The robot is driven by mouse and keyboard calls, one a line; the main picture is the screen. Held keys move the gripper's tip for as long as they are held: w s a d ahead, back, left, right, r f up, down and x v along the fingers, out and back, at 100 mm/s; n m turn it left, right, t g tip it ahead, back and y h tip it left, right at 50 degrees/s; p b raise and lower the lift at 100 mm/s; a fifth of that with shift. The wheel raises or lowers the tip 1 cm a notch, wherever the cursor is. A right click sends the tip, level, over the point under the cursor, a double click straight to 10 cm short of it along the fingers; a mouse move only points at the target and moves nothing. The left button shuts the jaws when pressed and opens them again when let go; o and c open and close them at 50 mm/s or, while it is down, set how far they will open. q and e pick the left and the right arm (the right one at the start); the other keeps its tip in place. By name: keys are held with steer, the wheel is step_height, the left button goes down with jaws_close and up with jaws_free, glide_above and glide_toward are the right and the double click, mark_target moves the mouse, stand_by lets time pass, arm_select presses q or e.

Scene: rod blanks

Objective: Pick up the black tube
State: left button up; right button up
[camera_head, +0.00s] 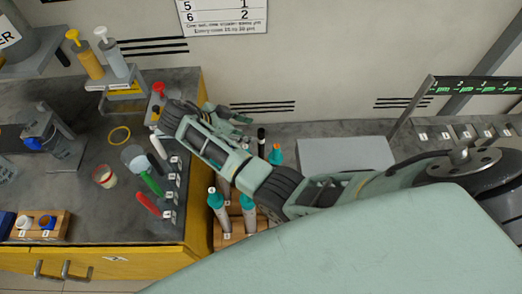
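The black tube (157,164) lies tilted on the dark bench top, in a row with a white, a green and a red one beside a strip of numbered labels. My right arm reaches in from the right, and its gripper (225,115) is above and to the right of the black tube, apart from it, near the bench's right edge. The arm's own links partly hide the gripper, and its fingers are too small to tell whether they are open or shut. My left gripper is not in view.
Teal-capped bottles (217,199) stand in a wooden holder right of the bench. A red-topped bottle (158,90) stands behind the tubes. A yellow ring (119,135), a jar (104,176) and a clamp stand (62,150) are to the left.

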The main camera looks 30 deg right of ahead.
mark_target(259, 135)
steer(key=x, duration=0.7)
steer(key=shift+p, duration=0.4)
jaws_close()
